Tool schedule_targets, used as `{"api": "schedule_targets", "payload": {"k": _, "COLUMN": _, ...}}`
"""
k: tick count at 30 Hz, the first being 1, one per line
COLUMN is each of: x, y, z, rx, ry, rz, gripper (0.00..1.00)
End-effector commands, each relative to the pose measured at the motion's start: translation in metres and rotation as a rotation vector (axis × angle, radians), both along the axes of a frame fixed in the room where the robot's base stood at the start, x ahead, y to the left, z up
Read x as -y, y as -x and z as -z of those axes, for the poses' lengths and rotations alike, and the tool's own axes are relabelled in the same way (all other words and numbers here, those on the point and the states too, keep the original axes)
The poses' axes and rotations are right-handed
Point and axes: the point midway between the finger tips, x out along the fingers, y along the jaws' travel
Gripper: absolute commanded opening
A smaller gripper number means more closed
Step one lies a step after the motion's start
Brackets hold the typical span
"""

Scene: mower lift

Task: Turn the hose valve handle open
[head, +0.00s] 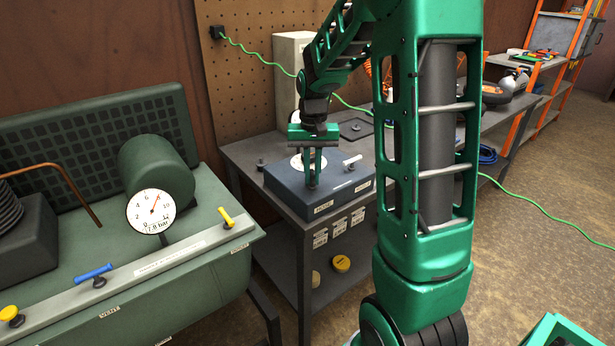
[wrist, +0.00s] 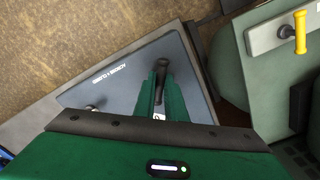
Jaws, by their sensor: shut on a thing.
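My gripper (head: 313,182) reaches down onto a dark blue box (head: 285,186) on the workbench. It is shut on a dark handle near the box's front left; the handle (wrist: 162,68) shows between the green fingers (wrist: 159,92) in the wrist view. The fingers hide much of the handle, so its exact angle is hard to tell. Lettering on the box top, seen in the wrist view, seems to read "across = closed". A second, pale lever (head: 352,161) stands apart on the right of the box.
A green machine (head: 190,290) at the left carries a pressure gauge (head: 151,211), a blue handle (head: 94,272) and yellow handles (head: 227,218). A pegboard (head: 240,90) stands behind the grey workbench (head: 245,155). A green cord runs across the bench and floor.

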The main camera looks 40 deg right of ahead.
Motion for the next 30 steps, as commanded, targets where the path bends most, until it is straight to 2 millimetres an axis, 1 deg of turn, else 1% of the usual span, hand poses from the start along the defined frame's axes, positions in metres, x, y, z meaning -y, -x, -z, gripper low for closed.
{"api": "schedule_targets", "payload": {"k": 1, "x": 0.0005, "y": -0.0041, "z": -0.0021, "rx": 0.012, "ry": 0.004, "rz": -0.046, "gripper": 0.0}}
{"api": "schedule_targets", "payload": {"k": 18, "x": 0.0006, "y": -0.004, "z": -0.0024, "rx": 0.011, "ry": 0.006, "rz": -0.566, "gripper": 0.0}}
{"api": "schedule_targets", "payload": {"k": 24, "x": 0.0005, "y": -0.004, "z": -0.0024, "rx": 0.011, "ry": 0.006, "rz": -0.699, "gripper": 0.0}}
{"api": "schedule_targets", "payload": {"k": 30, "x": 0.0003, "y": -0.0036, "z": -0.0024, "rx": 0.01, "ry": 0.005, "rz": -0.784, "gripper": 0.0}}
